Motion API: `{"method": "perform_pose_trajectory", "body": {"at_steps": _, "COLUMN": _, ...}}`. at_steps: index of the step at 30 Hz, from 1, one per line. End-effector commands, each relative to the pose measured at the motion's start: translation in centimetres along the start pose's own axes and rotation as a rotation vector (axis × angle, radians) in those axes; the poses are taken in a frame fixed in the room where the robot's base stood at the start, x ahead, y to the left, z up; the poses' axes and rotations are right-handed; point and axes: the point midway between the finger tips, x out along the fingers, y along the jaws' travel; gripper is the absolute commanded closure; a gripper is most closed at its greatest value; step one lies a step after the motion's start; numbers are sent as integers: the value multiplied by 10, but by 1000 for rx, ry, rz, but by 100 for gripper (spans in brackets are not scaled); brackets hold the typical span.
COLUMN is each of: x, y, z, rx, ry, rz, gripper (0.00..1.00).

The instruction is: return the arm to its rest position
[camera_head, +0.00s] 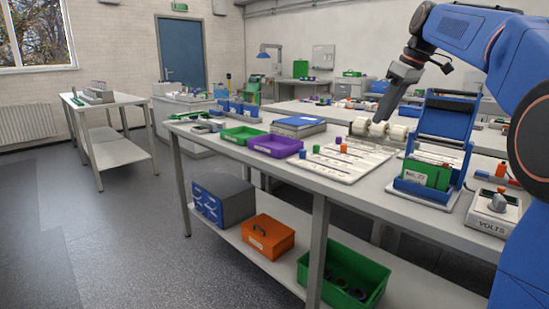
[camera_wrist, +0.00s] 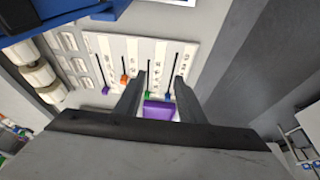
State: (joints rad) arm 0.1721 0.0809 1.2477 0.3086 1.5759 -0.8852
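My blue arm comes in from the right in the head view. My dark gripper (camera_head: 383,115) points down above the workbench, in front of or over the white cylinders as seen there; the exact gap is unclear. In the wrist view my gripper (camera_wrist: 158,80) has its two fingers apart with nothing between them. Below it lies a white slotted board (camera_head: 345,165) with small coloured pieces, which also shows in the wrist view (camera_wrist: 160,50).
White cylinders (camera_head: 367,129), a blue stand (camera_head: 446,118) with a green labelled block (camera_head: 427,172) and a VOLTS meter (camera_head: 494,213) stand on the bench. A purple tray (camera_head: 274,146) and green tray (camera_head: 243,135) lie left. Air above the bench's left part is clear.

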Motion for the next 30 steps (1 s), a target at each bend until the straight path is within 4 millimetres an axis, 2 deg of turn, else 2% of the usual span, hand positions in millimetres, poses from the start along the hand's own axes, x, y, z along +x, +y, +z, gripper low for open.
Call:
{"method": "perform_pose_trajectory", "body": {"at_steps": 8, "x": 2, "y": -26, "z": 19, "rx": 60, "ry": -6, "rz": 24, "gripper": 64}}
{"method": "perform_pose_trajectory", "body": {"at_steps": 14, "x": 10, "y": -54, "z": 43, "rx": 128, "ry": -13, "rz": 47, "gripper": 64}}
{"method": "perform_pose_trajectory", "body": {"at_steps": 20, "x": 27, "y": -98, "z": 87, "rx": 235, "ry": -22, "rz": 90, "gripper": 64}}
{"method": "perform_pose_trajectory", "body": {"at_steps": 30, "x": 76, "y": -176, "z": 182, "rx": 418, "ry": -23, "rz": 169, "gripper": 64}}
